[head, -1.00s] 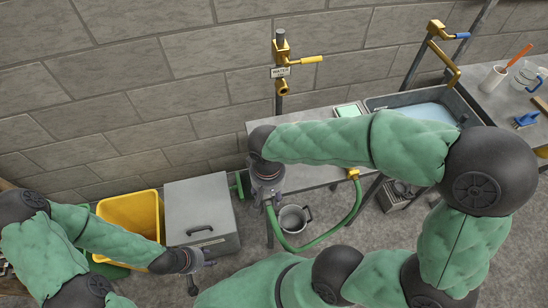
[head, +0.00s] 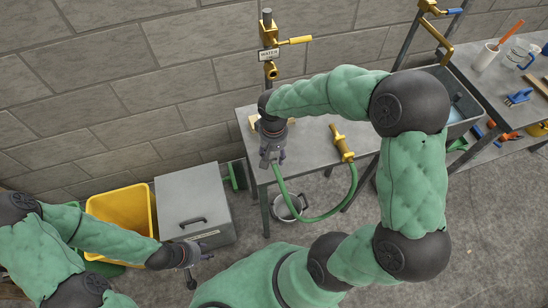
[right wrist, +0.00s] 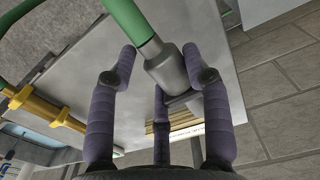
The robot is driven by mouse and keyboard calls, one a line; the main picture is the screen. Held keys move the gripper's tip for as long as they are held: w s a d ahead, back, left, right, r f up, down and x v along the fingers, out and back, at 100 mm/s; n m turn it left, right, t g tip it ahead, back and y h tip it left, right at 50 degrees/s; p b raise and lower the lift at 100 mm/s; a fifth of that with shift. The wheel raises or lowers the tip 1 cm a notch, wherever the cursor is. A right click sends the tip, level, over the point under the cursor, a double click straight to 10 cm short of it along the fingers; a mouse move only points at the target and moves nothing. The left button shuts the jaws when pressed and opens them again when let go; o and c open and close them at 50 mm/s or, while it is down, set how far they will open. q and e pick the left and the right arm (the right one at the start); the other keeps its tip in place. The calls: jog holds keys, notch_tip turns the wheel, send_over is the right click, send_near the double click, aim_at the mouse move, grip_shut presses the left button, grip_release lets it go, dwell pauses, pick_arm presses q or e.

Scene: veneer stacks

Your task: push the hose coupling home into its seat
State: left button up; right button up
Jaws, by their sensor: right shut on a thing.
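The hose coupling (right wrist: 168,70), a grey cylinder on the end of the green hose (right wrist: 130,18), sits between the purple fingers of my right gripper (right wrist: 166,82), which is shut on it. In the head view my right gripper (head: 272,155) is over the left front edge of the bench, with the green hose (head: 318,216) looping down from it. The brass wall pipe (head: 271,70) with a WATER label and yellow lever stands behind and above the gripper; the coupling is apart from it. I cannot tell which part is the seat. My left gripper (head: 203,248) looks open and empty at lower left.
The grey bench (head: 310,155) carries a brass fitting (head: 342,143) where the hose's other end joins. A metal bucket (head: 287,207) is beneath it. A grey lidded box (head: 193,200) and yellow bin (head: 125,210) stand left. A sink (head: 465,105) is at right.

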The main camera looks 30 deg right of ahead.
aim_at(274, 157)
jog(key=shift+w+d+f+b, duration=0.1)
jog(key=shift+f+b, duration=0.1)
jog(key=shift+f, duration=0.65)
jog(key=shift+w+d+f+b, duration=0.1)
jog(key=shift+f+b, duration=0.05)
jog(key=shift+f, duration=0.65)
jog(key=shift+f, duration=0.2)
jog(key=o, duration=1.2)
